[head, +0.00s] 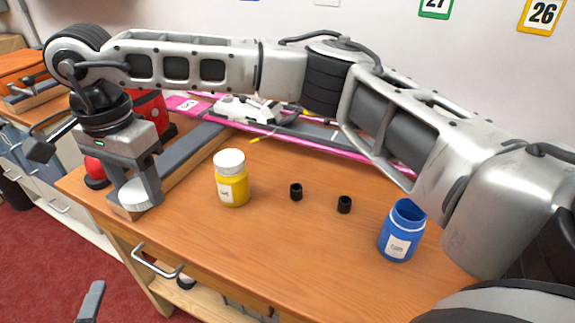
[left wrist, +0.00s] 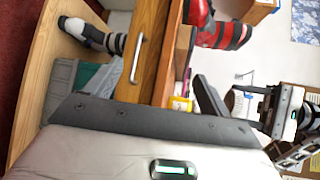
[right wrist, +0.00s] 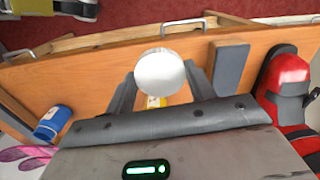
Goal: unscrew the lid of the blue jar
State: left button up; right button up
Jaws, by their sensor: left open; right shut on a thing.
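The blue jar (head: 398,236) stands upright and open, without a lid, at the right of the bench in the head view. It also shows at the left of the right wrist view (right wrist: 52,123). My right gripper (head: 136,182) is shut on a round white lid (head: 141,194) at the bench's left end, far from the blue jar. The lid fills the space between the fingertips in the right wrist view (right wrist: 160,72); I cannot tell whether it touches anything below. Of my left gripper, one grey finger (head: 91,301) shows low at the left, off the bench front. It is open and empty.
A yellow jar (head: 232,190) with a white lid stands mid-bench. Two small black cylinders (head: 296,191) (head: 344,204) stand between the jars. A wooden block with a grey strip (head: 190,160) lies beside my right gripper. A red object (head: 150,112) stands behind. The front middle is clear.

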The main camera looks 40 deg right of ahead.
jog(key=s+d+f+n+b, duration=0.1)
jog(key=s+d+n, duration=0.1)
jog(key=s+d, duration=0.5)
jog(key=s+d+n, duration=0.1)
jog(key=s+d, duration=0.4)
jog(key=s, duration=0.5)
send_over(277, 222)
jog(key=s, duration=0.1)
jog(key=f, duration=0.8)
jog(key=shift+a+f+p, duration=0.3)
jog(key=shift+f, duration=0.1)
jog(key=f, duration=0.3)
jog(key=shift+w+d+f, duration=0.25)
jog(key=shift+w+d, duration=0.1)
jog(key=shift+w, duration=0.05)
jog(key=shift+f, duration=0.35)
pick_arm(q)
jog(key=s+a+f+n+g, duration=0.1)
jog(key=s+f+n, duration=0.3)
jog(key=n, duration=0.7)
jog(key=s+a+f+n+g+y, duration=0.1)
jog(key=s+a+f+n, duration=0.3)
jog(key=n, duration=0.7)
jog(key=s+g, duration=0.1)
jog(key=s, duration=0.1)
jog(key=shift+s+a+f+y, duration=0.25)
jog(key=shift+s+y, duration=0.05)
pick_arm(e)
jog(key=shift+f, duration=0.1)
